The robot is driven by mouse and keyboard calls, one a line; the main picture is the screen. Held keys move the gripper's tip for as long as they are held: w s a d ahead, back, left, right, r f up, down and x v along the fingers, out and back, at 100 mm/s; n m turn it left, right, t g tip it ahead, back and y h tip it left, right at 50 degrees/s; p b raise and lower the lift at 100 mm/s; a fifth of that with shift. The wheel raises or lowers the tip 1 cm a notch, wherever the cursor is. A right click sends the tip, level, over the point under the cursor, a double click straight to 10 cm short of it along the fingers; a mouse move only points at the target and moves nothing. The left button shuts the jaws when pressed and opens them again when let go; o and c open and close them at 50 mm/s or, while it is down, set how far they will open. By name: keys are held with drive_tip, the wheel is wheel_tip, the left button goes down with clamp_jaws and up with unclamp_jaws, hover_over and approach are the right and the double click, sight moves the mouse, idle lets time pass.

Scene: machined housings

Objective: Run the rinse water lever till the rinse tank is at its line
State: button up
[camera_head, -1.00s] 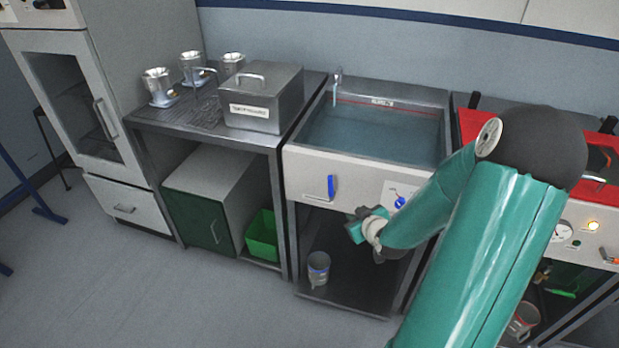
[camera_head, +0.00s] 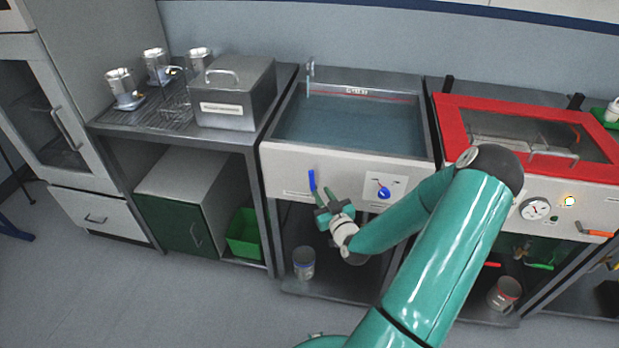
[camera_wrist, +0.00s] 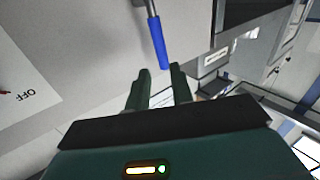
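The rinse tank (camera_head: 282,147) is a light-fronted basin holding blue-grey water, with a red line and label on its back wall. The water surface appears just below the line. A small spout (camera_head: 310,72) stands at the back left, seemingly with a thin pale stream under it. A blue-handled lever (camera_head: 312,181) points up on the tank's front. In the wrist view the blue lever handle (camera_wrist: 158,43) ends just beyond my fingertips, roughly between them. My gripper (camera_head: 323,203) is open; its two fingers also show apart in the wrist view (camera_wrist: 161,76).
A blue knob (camera_head: 384,191) sits on a white plate right of the lever. A red-rimmed tank (camera_head: 443,118) with gauge stands at right. A metal box (camera_head: 232,95) and several metal cups are on the left bench. A can (camera_head: 304,262) stands on the shelf below.

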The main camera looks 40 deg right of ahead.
sight(313, 180)
drive_tip(key=x, duration=0.8)
drive_tip(key=shift+w, duration=0.35)
drive_tip(key=shift+c, duration=0.4)
clamp_jaws()
